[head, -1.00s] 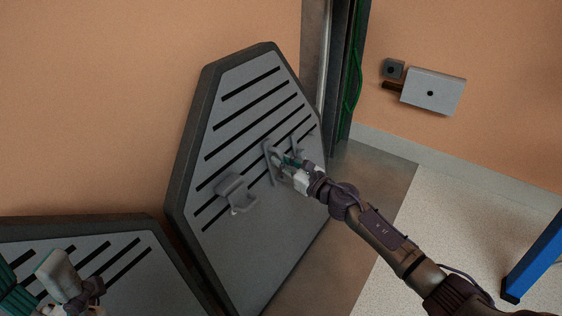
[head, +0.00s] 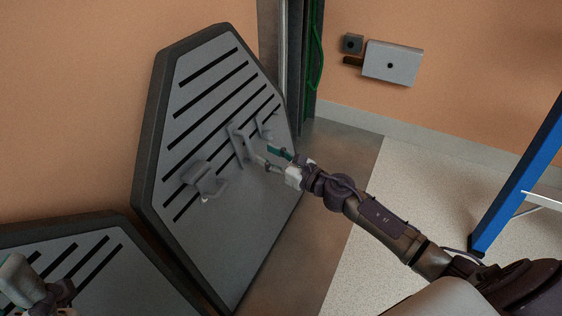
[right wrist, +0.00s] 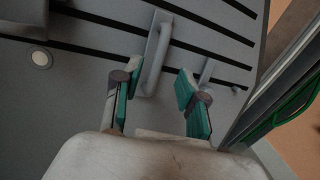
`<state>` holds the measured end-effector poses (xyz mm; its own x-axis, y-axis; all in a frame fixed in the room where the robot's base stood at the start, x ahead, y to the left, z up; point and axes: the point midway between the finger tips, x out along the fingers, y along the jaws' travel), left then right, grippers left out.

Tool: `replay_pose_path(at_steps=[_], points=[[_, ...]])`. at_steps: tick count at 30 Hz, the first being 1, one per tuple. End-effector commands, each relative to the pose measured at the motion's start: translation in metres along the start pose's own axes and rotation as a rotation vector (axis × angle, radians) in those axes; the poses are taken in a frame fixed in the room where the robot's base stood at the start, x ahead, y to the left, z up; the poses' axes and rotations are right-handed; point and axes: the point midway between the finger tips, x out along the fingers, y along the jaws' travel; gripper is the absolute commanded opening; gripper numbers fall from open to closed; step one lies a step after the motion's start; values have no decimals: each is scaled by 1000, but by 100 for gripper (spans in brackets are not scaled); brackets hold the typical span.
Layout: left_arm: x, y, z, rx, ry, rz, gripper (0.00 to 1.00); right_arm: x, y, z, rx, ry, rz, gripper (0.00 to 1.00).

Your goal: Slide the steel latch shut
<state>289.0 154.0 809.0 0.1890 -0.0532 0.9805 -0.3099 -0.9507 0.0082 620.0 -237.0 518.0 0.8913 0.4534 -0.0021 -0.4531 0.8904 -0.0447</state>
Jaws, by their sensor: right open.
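A grey handle (head: 241,146) stands out from the slatted panel (head: 240,235); it also shows in the right wrist view (right wrist: 155,55). A small grey fitting (head: 266,131) is beside it, and a grey bracket (head: 203,180) is lower left. I cannot tell which fitting, if any, is the steel latch. My right gripper (head: 269,158) is open and empty, a little right of the handle and apart from it. In the right wrist view the handle appears beyond and between the fingertips (right wrist: 159,78).
A second slatted panel (head: 110,270) is at lower left. A pale box (head: 391,63) with a dark bar and a small dark block (head: 352,43) are on the wall. A metal post (head: 285,60) rises behind the panel. A blue post (head: 515,180) stands at right. Open floor lies between.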

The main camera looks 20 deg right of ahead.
Motion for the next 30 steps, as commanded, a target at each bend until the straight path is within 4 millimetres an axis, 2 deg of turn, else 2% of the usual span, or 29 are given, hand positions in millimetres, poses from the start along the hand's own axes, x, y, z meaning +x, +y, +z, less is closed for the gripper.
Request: replay_pose_path(at_steps=[3, 9, 30], points=[[0, 0, 0, 0, 0, 0, 61, -24, 0, -1, 0, 3, 1, 41], [0, 0, 0, 0, 0, 0, 61, -45, 0, -1, 0, 1, 0, 41], [0, 0, 0, 0, 0, 0, 61, -48, 0, 0, -1, 1, 0, 41]])
